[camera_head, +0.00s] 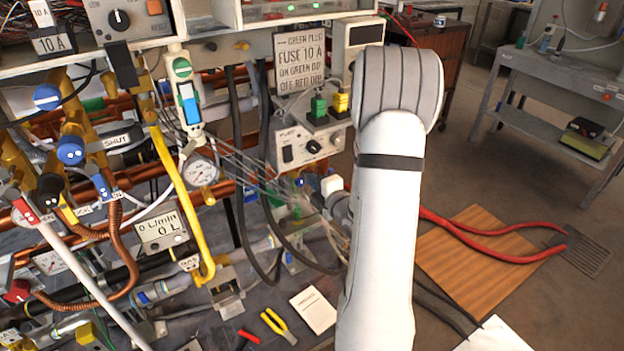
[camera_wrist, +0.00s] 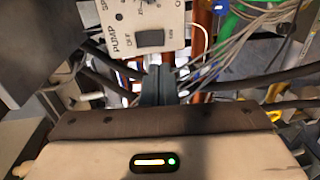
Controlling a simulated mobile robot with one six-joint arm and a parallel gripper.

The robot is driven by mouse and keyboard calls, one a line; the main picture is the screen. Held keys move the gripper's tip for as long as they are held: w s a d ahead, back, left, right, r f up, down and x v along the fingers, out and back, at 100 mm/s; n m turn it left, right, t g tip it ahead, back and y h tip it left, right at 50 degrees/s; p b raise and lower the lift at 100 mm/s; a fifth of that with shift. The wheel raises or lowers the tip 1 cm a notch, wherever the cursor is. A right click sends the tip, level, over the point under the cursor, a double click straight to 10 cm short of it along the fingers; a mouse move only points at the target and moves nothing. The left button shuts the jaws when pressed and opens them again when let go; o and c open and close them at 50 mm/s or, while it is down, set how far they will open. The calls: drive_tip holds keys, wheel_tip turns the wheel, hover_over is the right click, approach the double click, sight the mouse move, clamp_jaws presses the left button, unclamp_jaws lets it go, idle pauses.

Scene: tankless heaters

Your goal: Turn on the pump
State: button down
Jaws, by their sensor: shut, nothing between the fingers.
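The pump control box (camera_head: 300,165) is a pale panel with a dark rocker switch (camera_head: 288,154) and a black knob (camera_head: 313,146), left of my arm in the head view. In the wrist view the panel (camera_wrist: 125,18) reads PUMP. Its dark rocker (camera_wrist: 150,38) sits between OFF on the left and ON on the right. I cannot tell which side is pressed in. My gripper (camera_wrist: 158,72) is shut and empty, its fingertips just below the rocker in the wrist picture. Contact does not show.
Green and yellow plugs (camera_head: 330,105) stand on top of the box, below a fuse sign (camera_head: 299,62). Thin grey wires (camera_wrist: 215,50) and dark hoses run close to the gripper. Pipes and valves crowd the left.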

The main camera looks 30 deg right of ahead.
sight(289, 161)
drive_tip(key=w, duration=0.3)
drive_tip(key=w+f+p, duration=0.1)
drive_tip(key=w, duration=0.7)
drive_tip(key=shift+a+f, duration=0.15)
drive_tip(key=shift+a, duration=0.05)
drive_tip(key=shift+f, duration=0.1)
drive_tip(key=shift+w+f+b, duration=0.2)
drive_tip(key=shift+f+b, duration=0.15)
drive_tip(key=shift+b, duration=0.7)
drive_tip(key=shift+r, duration=0.35)
drive_tip(key=shift+s+f, duration=0.1)
